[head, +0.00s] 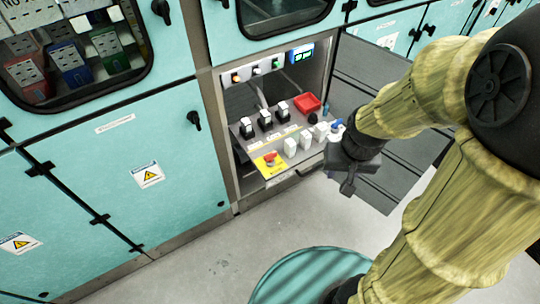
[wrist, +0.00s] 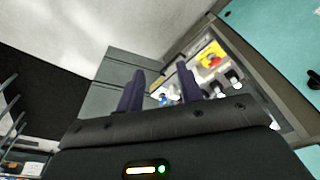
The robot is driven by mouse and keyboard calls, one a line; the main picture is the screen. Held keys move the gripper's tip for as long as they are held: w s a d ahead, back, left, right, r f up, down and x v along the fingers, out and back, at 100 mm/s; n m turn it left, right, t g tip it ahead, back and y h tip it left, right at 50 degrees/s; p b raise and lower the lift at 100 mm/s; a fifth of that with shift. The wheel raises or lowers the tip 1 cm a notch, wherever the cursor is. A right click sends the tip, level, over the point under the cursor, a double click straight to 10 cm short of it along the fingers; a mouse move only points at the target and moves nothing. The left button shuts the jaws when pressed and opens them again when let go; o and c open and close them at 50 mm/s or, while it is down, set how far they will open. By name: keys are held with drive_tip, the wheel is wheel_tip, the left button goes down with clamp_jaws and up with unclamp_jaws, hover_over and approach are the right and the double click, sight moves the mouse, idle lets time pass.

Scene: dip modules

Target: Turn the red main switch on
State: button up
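A red switch knob (head: 270,159) sits on a yellow plate at the front left corner of the shelf in the open cabinet bay. I take it for the main switch; its position, on or off, is too small to tell. It also shows in the wrist view as a red spot on yellow (wrist: 211,59), right of the fingers. My gripper (head: 349,184) hangs in front of the bay, right of the red switch and apart from it. In the wrist view, my gripper's two dark fingers (wrist: 160,84) stand apart with nothing held between them.
A blue-and-white piece (head: 337,127) is close to my gripper. Teal cabinet doors (head: 110,170) flank the bay. The floor in front (head: 225,255) is clear.

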drive_tip(key=w+f+m+g+h+b, duration=0.1)
drive_tip(key=w+f+m+g+b, duration=0.15)
drive_tip(key=w+f+b, duration=0.4)
drive_tip(key=w+f+m+g+h+b, duration=0.1)
drive_tip(key=w+f+m+h+b, duration=0.15)
drive_tip(key=f, duration=0.75)
drive_tip(key=m+t+h+b, duration=0.5)
drive_tip(key=t+h+b, duration=0.35)
drive_tip(key=b, duration=0.55)
approach(269, 154)
drive_tip(key=s+d+r+v, duration=0.1)
drive_tip(key=v, duration=0.6)
drive_tip(key=shift+w+a+f+y, duration=0.1)
drive_tip(key=shift+w+f+y, duration=0.05)
drive_tip(key=shift+y, duration=0.25)
drive_tip(key=b+x, duration=0.1)
drive_tip(key=x, duration=1.6)
drive_tip(key=shift+w, duration=0.35)
